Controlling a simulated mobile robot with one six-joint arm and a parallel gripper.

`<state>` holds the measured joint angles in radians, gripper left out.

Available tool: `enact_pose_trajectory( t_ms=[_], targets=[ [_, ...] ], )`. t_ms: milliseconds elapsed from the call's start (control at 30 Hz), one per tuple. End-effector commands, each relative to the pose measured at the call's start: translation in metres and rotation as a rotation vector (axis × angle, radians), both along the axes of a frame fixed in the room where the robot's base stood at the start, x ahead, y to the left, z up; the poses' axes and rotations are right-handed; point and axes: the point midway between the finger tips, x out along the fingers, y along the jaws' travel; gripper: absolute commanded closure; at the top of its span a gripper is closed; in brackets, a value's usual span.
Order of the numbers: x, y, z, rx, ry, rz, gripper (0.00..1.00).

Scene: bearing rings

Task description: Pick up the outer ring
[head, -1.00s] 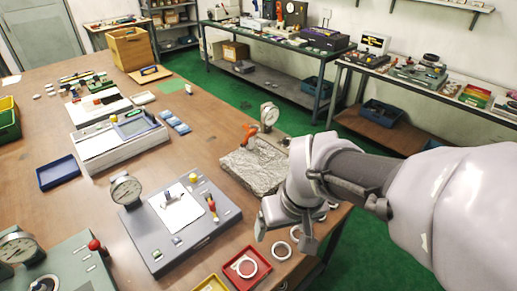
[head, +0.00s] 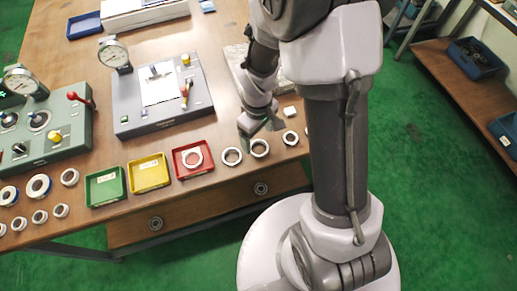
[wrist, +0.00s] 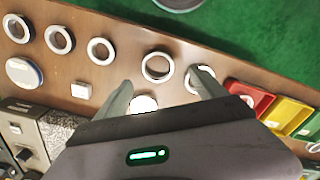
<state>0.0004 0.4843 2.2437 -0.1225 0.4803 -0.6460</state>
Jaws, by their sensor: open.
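Several metal rings lie in a row along the table's front edge, and I cannot tell for sure which is the outer ring. One ring (head: 259,148) is just in front of my gripper (head: 260,127) in the head view. In the wrist view this ring (wrist: 157,67) shows between and just past the fingertips of my gripper (wrist: 161,77). A neighbouring ring (wrist: 193,84) is partly hidden by the right finger; it shows whole in the head view (head: 232,156). A white round piece (wrist: 143,103) lies between the fingers, partly covered. My gripper is open, empty and above the table.
A grey fixture (head: 130,125) and a stone-like block (head: 232,57) stand behind. A white square piece (wrist: 81,90) lies near the rings.

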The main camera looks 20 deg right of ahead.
Motion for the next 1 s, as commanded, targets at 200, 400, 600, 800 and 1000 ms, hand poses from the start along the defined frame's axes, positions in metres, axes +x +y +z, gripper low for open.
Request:
enact_pose_trajectory(
  t_ms=[200,400,600,800,1000],
  targets=[
    [0.001,-0.001,-0.023,0.000,0.000,-0.001,0.19],
    [0.002,-0.002,-0.063,0.000,0.000,-0.001,0.19],
    [0.003,-0.002,-0.062,0.000,-0.001,-0.001,0.19],
    [0.003,-0.002,-0.061,0.000,-0.001,-0.001,0.56],
    [0.003,-0.002,-0.061,0.001,-0.002,-0.001,0.89]
  ],
)
